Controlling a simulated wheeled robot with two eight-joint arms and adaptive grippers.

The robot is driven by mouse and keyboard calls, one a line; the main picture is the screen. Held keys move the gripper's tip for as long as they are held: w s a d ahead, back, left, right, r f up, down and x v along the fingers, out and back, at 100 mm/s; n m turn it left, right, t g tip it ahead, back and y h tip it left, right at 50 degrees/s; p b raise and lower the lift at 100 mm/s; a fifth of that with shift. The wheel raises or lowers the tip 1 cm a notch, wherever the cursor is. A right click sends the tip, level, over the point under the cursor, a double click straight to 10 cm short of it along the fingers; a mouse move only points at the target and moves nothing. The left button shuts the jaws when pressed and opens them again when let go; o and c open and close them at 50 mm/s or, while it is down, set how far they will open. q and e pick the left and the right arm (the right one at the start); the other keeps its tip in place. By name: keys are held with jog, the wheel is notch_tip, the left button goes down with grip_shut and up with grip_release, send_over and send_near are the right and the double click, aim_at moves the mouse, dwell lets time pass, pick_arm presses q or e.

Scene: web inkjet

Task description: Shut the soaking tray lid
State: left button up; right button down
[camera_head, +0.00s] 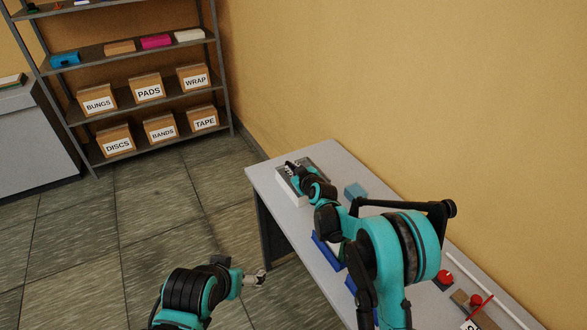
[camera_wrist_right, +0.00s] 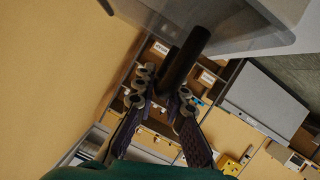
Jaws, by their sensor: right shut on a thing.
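The soaking tray (camera_head: 288,187) is a pale box at the far end of the grey table, partly hidden by my right arm. My right gripper (camera_head: 290,165) is at the tray. In the right wrist view, my right gripper (camera_wrist_right: 163,92) is shut on a dark round handle bar (camera_wrist_right: 186,58). A see-through panel, apparently the lid (camera_wrist_right: 225,35), lies behind the bar. The lid's exact angle is hard to tell. My left gripper (camera_head: 258,277) hangs over the floor, left of the table and away from the tray; its jaws are too small to read.
The table (camera_head: 336,158) runs along the yellow wall. A blue-grey block (camera_head: 355,190) and blue items (camera_head: 325,250) are on it near my right arm. Red-topped items (camera_head: 445,277) lie at the near end. A shelf with labelled boxes (camera_head: 148,88) stands at the back.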

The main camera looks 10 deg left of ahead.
jog(key=shift+s+f, duration=0.1)
jog(key=c, duration=1.6)
grip_release()
jog(key=shift+a, duration=0.1)
jog(key=v, duration=1.2)
